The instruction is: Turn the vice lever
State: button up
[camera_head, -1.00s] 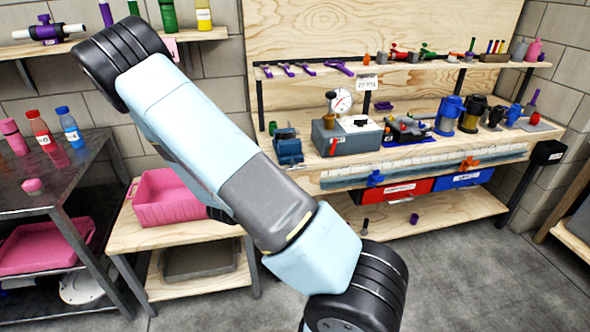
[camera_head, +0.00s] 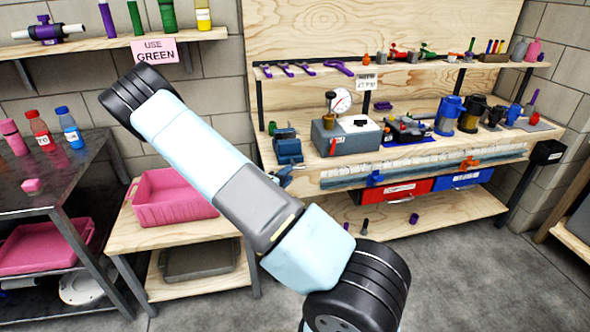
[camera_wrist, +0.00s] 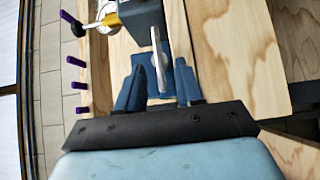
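The blue vice (camera_head: 288,148) sits at the left end of the wooden workbench in the head view. Its lever cannot be made out clearly there. In the wrist view, a blue body that looks like the vice (camera_wrist: 157,84) lies between and beyond the fingers. A pale metal bar (camera_wrist: 157,45) stands out in front of it; I cannot tell whether this is the lever. My gripper (camera_wrist: 159,68) is open, its two blue fingers apart on either side of the blue body, with no contact visible. In the head view, only a small blue part of my gripper (camera_head: 285,175) shows, just below the vice.
A grey box (camera_head: 346,138) with a dial gauge (camera_head: 340,101) stands right of the vice. Purple tools (camera_head: 338,68) are on the shelf above. A pink bin (camera_head: 172,197) sits on a low wooden stand at left. The grey floor (camera_head: 455,270) at right is clear.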

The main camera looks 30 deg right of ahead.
jog(key=shift+x, duration=2.75)
grip_shut()
